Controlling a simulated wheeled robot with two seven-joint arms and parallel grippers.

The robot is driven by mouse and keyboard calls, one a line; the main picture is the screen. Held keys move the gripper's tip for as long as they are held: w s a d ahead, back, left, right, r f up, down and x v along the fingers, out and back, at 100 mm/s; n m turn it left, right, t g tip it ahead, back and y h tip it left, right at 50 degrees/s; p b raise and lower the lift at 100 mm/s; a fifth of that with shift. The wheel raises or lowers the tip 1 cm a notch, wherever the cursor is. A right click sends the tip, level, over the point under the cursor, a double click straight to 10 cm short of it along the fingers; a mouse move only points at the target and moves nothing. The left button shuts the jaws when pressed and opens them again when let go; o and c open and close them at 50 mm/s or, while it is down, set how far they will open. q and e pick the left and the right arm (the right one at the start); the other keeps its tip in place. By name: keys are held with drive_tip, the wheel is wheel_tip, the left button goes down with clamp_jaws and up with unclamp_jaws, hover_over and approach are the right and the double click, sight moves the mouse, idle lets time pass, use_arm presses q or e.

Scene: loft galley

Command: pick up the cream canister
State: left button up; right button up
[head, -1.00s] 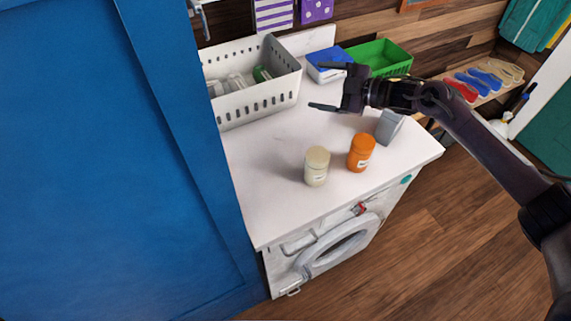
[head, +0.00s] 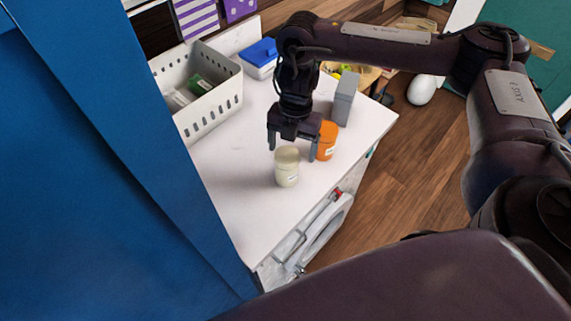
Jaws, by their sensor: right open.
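The cream canister (head: 287,168) stands upright on the white counter, near its front edge, in the head view. My right gripper (head: 292,152) is open and points down above and just behind the canister. Its fingers hang apart to the left and right of the canister's lid, and I cannot tell whether either touches it. The right finger is between the cream canister and the orange canister (head: 327,142), which stands just to the right. My left gripper is not in view.
A white perforated basket (head: 211,110) with items inside stands at the back left of the counter (head: 222,172). A blue-lidded box (head: 261,55) is behind, and a grey container (head: 345,97) is at the right. A blue panel (head: 90,180) borders the left. The front left counter is clear.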

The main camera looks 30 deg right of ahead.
sight(287, 164)
drive_tip(key=shift+s+a+f, duration=0.1)
drive_tip(key=shift+a+f, duration=0.2)
drive_tip(key=shift+f, duration=0.05)
drive_tip(key=shift+s+a+f, duration=0.1)
drive_tip(key=shift+a+f, duration=0.25)
drive_tip(key=shift+f, duration=0.15)
drive_tip(key=f, duration=0.3)
drive_tip(key=shift+s+a+f, duration=0.1)
drive_tip(key=shift+s+a, duration=0.1)
drive_tip(key=shift+a, duration=0.05)
drive_tip(key=shift+a+f, duration=0.1)
drive_tip(key=shift+f, duration=0.35)
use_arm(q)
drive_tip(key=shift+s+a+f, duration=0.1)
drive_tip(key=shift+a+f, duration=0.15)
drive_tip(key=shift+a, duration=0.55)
use_arm(e)
drive_tip(key=c, duration=0.7)
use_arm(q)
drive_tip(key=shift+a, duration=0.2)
use_arm(e)
drive_tip(key=c, duration=0.5)
